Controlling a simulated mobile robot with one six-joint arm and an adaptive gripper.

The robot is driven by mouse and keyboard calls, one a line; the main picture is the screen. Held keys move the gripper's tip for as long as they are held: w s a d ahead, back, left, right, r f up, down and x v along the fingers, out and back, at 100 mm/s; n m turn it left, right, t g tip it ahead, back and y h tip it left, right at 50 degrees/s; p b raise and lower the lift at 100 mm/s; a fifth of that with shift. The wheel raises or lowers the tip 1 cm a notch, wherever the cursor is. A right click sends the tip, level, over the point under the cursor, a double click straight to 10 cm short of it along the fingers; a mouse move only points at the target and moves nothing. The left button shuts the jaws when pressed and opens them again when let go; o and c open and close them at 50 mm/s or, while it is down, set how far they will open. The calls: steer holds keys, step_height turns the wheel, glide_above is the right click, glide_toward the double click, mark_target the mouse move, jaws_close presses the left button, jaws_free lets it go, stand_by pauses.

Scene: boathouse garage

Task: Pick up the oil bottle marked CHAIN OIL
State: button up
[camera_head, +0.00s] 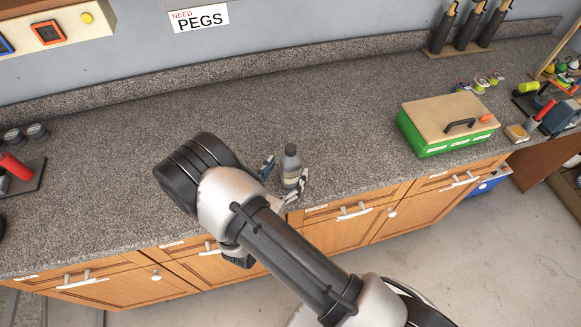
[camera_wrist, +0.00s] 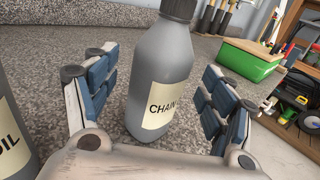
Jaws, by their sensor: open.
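The oil bottle (camera_wrist: 157,75) is grey with a dark cap and a cream label reading "CHAIN". It stands upright on the counter in the wrist view, between the two open fingers of my gripper (camera_wrist: 158,95), with gaps visible on both sides. In the head view the bottle (camera_head: 291,166) stands near the counter's front edge, with my gripper (camera_head: 284,178) around it and a finger on either side. A second grey bottle (camera_wrist: 12,130) with a label ending in "OIL" is cut off at the left edge of the wrist view. In the head view my arm may hide it.
The speckled counter (camera_head: 340,110) is clear behind the bottle. A green box with a wooden lid (camera_head: 450,122) stands to the right, with small tins (camera_head: 480,83) behind it. Wooden drawers (camera_head: 350,212) lie below the front edge.

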steer(key=x, duration=0.3)
steer(key=shift+c, duration=0.3)
steer(key=c, duration=1.4)
